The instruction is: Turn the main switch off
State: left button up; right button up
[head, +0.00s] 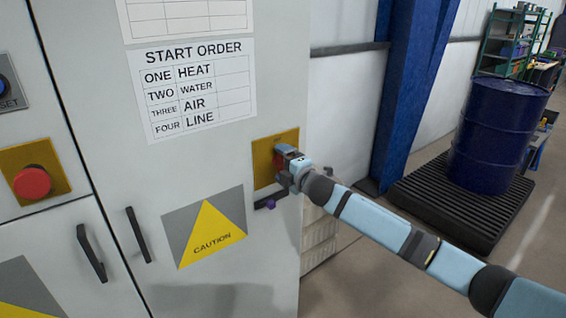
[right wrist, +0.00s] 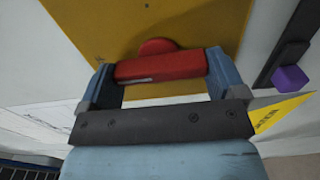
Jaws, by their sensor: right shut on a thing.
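The main switch has a red handle (right wrist: 160,67) on a yellow plate (head: 263,152), near the right edge of the grey cabinet front. My right gripper (head: 286,165) reaches in from the right and covers most of the handle in the head view. In the right wrist view, the two blue fingers of the right gripper (right wrist: 162,78) stand at both ends of the red handle and are shut on it. A round red hub shows behind the handle, against the yellow plate (right wrist: 120,25). My left gripper is not in view.
A dark bar with a purple piece (right wrist: 290,79) sits just below the plate. A red push button (head: 32,182) and black door handles (head: 91,253) are on the cabinet (head: 275,60) to the left. A blue drum (head: 495,135) stands on a black pallet at right.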

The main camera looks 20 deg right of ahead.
dwell(0.5)
jog(key=o, duration=0.6)
jog(key=shift+o, duration=0.2)
jog(key=b+v, duration=0.2)
jog(key=v, duration=1.1)
jog(key=shift+s, duration=0.4)
